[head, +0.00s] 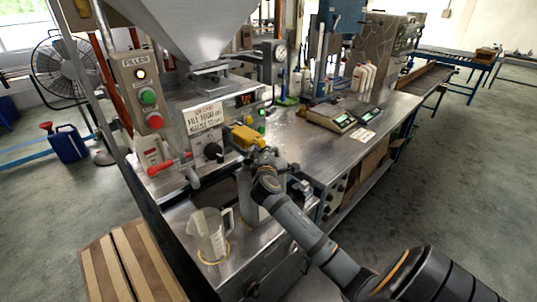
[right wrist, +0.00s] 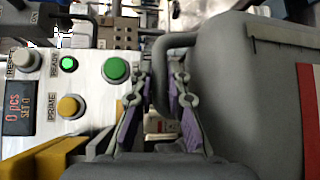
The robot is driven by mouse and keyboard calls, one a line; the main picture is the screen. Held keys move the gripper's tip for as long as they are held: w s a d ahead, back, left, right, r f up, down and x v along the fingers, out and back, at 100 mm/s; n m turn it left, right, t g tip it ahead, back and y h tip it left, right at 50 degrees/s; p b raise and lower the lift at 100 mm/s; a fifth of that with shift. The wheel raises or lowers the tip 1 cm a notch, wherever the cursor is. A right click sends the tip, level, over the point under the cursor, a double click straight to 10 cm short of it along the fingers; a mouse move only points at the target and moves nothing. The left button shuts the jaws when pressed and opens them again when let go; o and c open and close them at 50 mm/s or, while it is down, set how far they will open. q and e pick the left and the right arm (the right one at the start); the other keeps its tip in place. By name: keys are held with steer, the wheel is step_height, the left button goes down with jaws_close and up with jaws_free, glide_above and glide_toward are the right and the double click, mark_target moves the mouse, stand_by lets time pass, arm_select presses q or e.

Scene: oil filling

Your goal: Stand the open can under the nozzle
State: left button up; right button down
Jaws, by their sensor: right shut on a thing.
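My right gripper (head: 265,165) is shut on the handle of a grey can (head: 249,203), beside the front of the filling machine. In the right wrist view the fingers (right wrist: 163,105) close around the handle, and the can (right wrist: 245,90) fills the right side with a red stripe at its edge. The can's mouth is not clear to see. The nozzle (head: 193,179) points down below the red lever, to the left of the can. A clear measuring jug (head: 210,236) stands on a yellow ring below the nozzle. My left gripper is not in view.
The filler button box (head: 142,92) and a steel hopper (head: 190,30) are above. The bench (head: 300,150) to the right carries scales (head: 338,118) and bottles. A yellow block (head: 245,136) sits close behind my gripper. A slatted wooden platform (head: 128,262) is at lower left.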

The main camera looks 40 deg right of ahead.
steer(key=c, duration=1.3)
jaws_free()
steer(key=shift+o, duration=0.2)
steer(key=v, duration=1.2)
steer(key=shift+s+f, duration=0.1)
